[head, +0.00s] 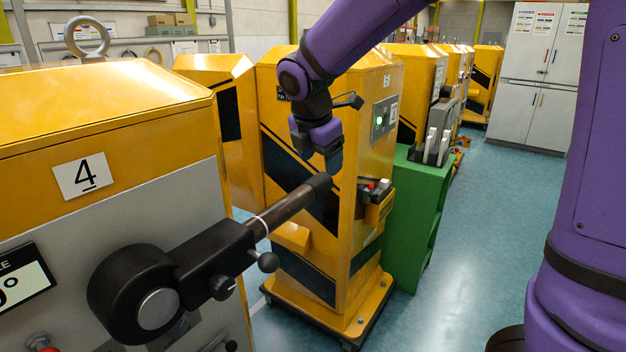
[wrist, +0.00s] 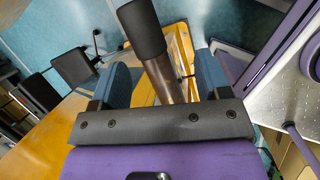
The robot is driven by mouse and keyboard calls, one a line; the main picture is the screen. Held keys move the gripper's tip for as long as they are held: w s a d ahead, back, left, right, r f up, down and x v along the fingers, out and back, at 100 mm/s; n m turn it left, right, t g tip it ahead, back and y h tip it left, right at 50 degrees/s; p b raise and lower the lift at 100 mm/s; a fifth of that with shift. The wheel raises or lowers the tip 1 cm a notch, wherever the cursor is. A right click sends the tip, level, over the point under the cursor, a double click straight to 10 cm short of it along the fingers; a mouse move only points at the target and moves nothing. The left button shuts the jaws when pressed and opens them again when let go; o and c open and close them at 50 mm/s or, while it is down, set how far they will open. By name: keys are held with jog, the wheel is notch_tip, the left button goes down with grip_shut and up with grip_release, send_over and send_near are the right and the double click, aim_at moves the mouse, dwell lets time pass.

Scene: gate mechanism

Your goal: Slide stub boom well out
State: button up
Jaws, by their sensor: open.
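The stub boom is a brown rod (head: 289,208) with a black end grip (head: 318,186). It slides out of a black sleeve (head: 213,250) on the round black pivot of the yellow machine marked 4, and points up and right. A small black ball knob (head: 268,262) sits beside the sleeve. My gripper (head: 334,160) is at the boom's outer end in the head view. In the wrist view my gripper (wrist: 163,65) has its two blue fingers apart, with the brown rod (wrist: 164,82) and black grip (wrist: 141,28) showing between them. Contact cannot be told.
A yellow cabinet marked 5 (head: 360,115) stands close behind the boom's end, with a small red-knobbed control box (head: 377,198) on its side. A green stand (head: 413,215) is beside it. The blue floor (head: 500,220) to the right is clear. A lifting ring (head: 87,37) tops machine 4.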

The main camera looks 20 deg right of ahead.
aim_at(316, 179)
jog(key=shift+w+a+r+n+h, duration=0.3)
jog(key=shift+w+a+n, duration=0.2)
jog(key=shift+w+n, duration=0.1)
jog(key=shift+w+a+r+n+h, duration=0.25)
jog(key=shift+w+a+n, duration=0.2)
jog(key=shift+w+n, duration=0.15)
jog(key=x, duration=1)
jog(key=shift+d+f, duration=0.1)
jog(key=shift+f, duration=0.2)
jog(key=shift+c, duration=0.5)
jog(key=c, duration=1.2)
jog(key=shift+w+d, duration=0.85)
jog(key=shift+d, duration=0.3)
jog(key=shift+w+d, duration=0.8)
jog(key=shift+d, duration=0.3)
jog(key=shift+w+d, duration=0.85)
jog(key=shift+d, duration=0.3)
jog(key=shift+r, duration=0.1)
jog(key=o, duration=1.3)
jog(key=shift+w+d, duration=0.1)
